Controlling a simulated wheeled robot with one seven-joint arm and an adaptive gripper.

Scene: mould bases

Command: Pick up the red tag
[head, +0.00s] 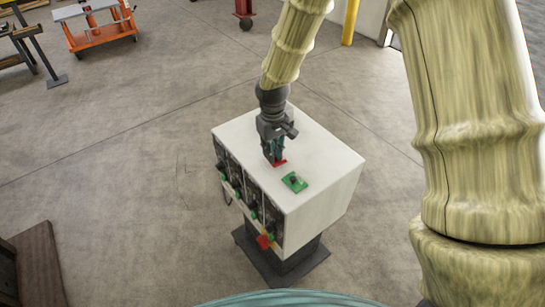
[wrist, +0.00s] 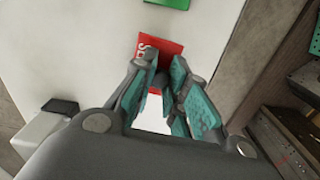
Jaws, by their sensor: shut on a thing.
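The red tag (head: 280,163) is at my gripper's fingertips, over the white top of the cabinet. In the wrist view the red tag (wrist: 158,53) shows white lettering, and its near part is hidden by the fingers. My gripper (head: 273,160) points down at the cabinet top, with its teal-padded fingers (wrist: 162,75) closed on the tag's near edge. I cannot tell whether the tag still touches the surface.
A green tag (head: 294,181) with a dark knob lies on the white cabinet top (head: 325,165) near the red tag. An orange cart (head: 98,30) stands far back left. Open floor surrounds the cabinet.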

